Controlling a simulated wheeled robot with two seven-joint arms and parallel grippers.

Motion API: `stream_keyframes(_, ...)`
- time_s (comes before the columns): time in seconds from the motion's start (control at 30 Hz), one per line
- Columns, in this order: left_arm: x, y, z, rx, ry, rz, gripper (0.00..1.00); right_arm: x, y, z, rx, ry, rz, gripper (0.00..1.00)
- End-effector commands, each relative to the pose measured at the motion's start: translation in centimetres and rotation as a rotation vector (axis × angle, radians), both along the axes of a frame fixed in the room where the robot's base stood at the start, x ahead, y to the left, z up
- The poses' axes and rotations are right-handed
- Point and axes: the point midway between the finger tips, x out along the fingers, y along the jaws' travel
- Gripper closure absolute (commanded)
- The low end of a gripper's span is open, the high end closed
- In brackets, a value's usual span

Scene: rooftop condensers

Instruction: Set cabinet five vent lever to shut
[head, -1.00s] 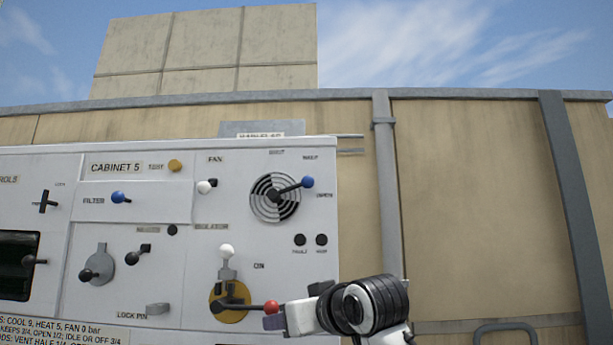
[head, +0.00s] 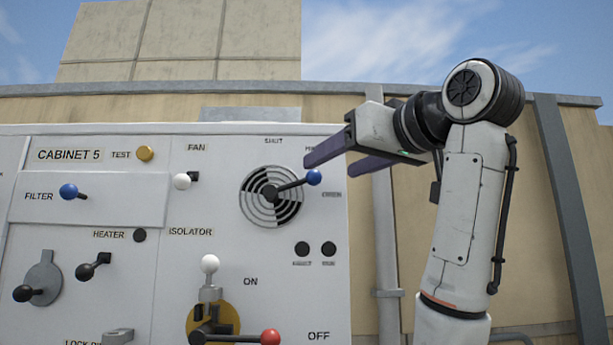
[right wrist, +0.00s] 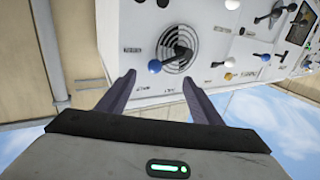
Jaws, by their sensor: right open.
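The cabinet 5 vent (head: 256,207) is a round slotted grille with a dark lever ending in a blue knob (head: 314,177). The lever points right and slightly up, near the OPEN mark (head: 331,195). The SHUT mark (head: 273,140) is above the grille. My right gripper (head: 330,164) is open, its two purple-grey fingers reaching in from the right by the knob and partly hiding the middle mark. In the right wrist view, the knob (right wrist: 155,66) shows between and just beyond the fingertips (right wrist: 160,76); contact cannot be told. My left gripper is not in view.
A red-knobbed isolator lever (head: 270,338) and its white-tipped pin (head: 210,264) are below the vent. A white fan knob (head: 182,181) and a blue filter knob (head: 68,191) are to the left. A vertical pipe (head: 385,240) runs behind my right arm.

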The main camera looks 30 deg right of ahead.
Motion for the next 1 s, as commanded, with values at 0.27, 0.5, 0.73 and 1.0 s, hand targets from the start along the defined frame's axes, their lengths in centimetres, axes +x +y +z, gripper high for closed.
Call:
stream_keyframes(0.27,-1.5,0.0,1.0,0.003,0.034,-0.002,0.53,5.4,-0.3,0.1,0.0,0.006,0.001,0.4)
stream_keyframes(0.5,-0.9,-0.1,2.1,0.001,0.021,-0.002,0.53,8.0,-0.5,0.1,-0.001,0.002,0.001,0.4)
stream_keyframes(0.73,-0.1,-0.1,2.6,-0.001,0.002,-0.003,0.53,8.4,-0.5,0.0,-0.001,0.001,0.0,0.4)
stream_keyframes(1.0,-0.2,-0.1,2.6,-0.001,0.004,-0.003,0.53,8.4,-0.5,0.0,-0.001,0.001,0.0,0.67)
